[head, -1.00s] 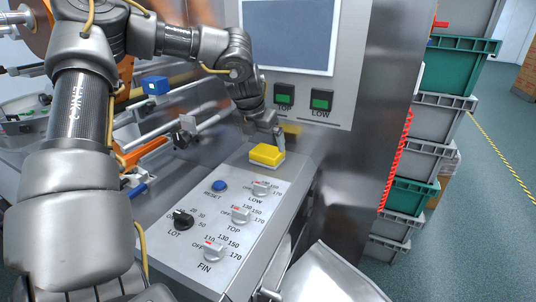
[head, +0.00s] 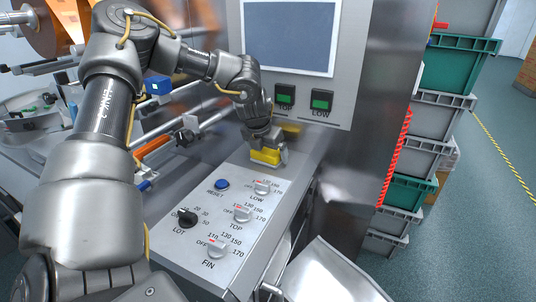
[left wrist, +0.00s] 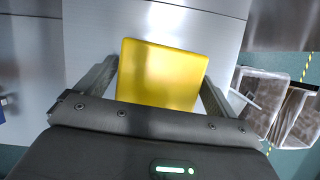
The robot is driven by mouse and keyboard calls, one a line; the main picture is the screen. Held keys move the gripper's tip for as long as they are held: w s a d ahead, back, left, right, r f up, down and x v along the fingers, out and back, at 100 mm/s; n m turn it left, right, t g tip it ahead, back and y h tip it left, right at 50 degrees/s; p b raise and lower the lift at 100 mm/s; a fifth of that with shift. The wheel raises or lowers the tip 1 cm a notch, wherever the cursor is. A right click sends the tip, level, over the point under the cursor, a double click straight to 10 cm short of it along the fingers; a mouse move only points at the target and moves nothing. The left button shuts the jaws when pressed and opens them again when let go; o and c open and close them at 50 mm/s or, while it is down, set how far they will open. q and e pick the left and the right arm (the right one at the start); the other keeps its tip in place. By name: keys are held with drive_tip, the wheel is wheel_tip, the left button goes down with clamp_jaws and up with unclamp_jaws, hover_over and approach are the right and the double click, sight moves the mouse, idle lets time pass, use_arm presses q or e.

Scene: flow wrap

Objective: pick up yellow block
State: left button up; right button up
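The yellow block (head: 265,157) lies on the machine's metal panel, just beyond the LOW knob. My left gripper (head: 268,150) is over it, pointing down, and covers part of its top in the head view. In the left wrist view the yellow block (left wrist: 160,75) sits between the two spread fingers of my left gripper (left wrist: 160,85). Small gaps show beside the block, most clearly at its left side, so the fingers are open around it. The block rests on the panel. My right gripper is not in view.
The control panel (head: 205,230) holds several knobs and a blue RESET button (head: 222,184). A screen (head: 288,38) and green TOP and LOW displays (head: 321,101) stand behind the block. A blue block (head: 157,85) is at the left. Stacked crates (head: 455,65) stand at the right.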

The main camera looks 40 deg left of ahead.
use_arm(q)
drive_tip(key=c, duration=0.8)
drive_tip(key=shift+r, duration=0.15)
wheel_tip(320, 180, up, 16)
drive_tip(key=b, duration=0.3)
wheel_tip(320, 180, up, 12)
drive_tip(key=p, duration=0.5)
hover_over(268, 149)
drive_tip(key=shift+s, duration=0.1)
